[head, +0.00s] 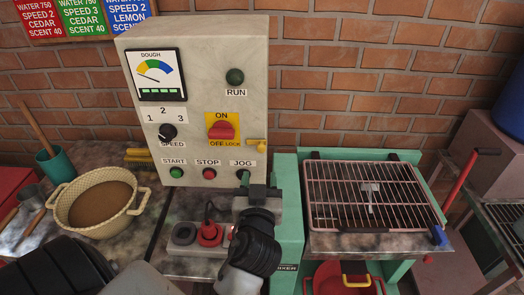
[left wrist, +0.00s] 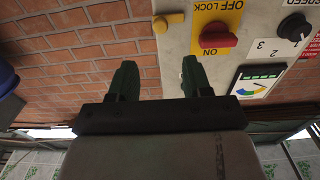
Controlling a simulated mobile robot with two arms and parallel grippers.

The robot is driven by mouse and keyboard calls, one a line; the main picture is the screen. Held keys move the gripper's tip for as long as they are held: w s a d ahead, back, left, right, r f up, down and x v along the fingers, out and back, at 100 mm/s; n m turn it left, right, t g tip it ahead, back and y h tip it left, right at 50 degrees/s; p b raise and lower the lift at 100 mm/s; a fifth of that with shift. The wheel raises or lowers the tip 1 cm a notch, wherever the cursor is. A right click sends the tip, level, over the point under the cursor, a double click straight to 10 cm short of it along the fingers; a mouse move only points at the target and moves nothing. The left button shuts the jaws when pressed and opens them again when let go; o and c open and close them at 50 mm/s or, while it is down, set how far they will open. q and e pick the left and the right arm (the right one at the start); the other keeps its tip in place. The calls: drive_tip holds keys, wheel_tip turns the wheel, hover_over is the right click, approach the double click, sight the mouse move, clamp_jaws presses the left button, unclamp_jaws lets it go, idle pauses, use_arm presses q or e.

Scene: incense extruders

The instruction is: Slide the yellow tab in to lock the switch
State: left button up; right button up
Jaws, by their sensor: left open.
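The red switch (head: 222,130) sits on a yellow plate on the front of the grey control box, with ON above it and OFF LOCK below. The yellow tab (head: 257,145) sticks out at the box's right edge, beside and slightly below the switch. In the left wrist view, which is upside down, the tab (left wrist: 165,22) is left of the red switch (left wrist: 207,36). My left gripper (head: 257,186) is below the tab, near the JOG button. Its two fingers (left wrist: 160,66) are apart and empty, and not touching the tab. My right gripper is not visible.
The control box (head: 140,60) also carries a dough gauge, a speed knob and several buttons. A wire rack (head: 335,195) on a green frame stands to the right. A bowl (head: 75,210) of brown paste is at the left. The brick wall is behind.

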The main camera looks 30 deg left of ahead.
sight(261, 150)
use_arm(q)
drive_tip(key=p+x, duration=0.3)
drive_tip(key=x, duration=0.6)
drive_tip(key=shift+w+a, duration=0.25)
drive_tip(key=shift+w, duration=0.2)
drive_tip(key=shift+c, duration=0.7)
clamp_jaws()
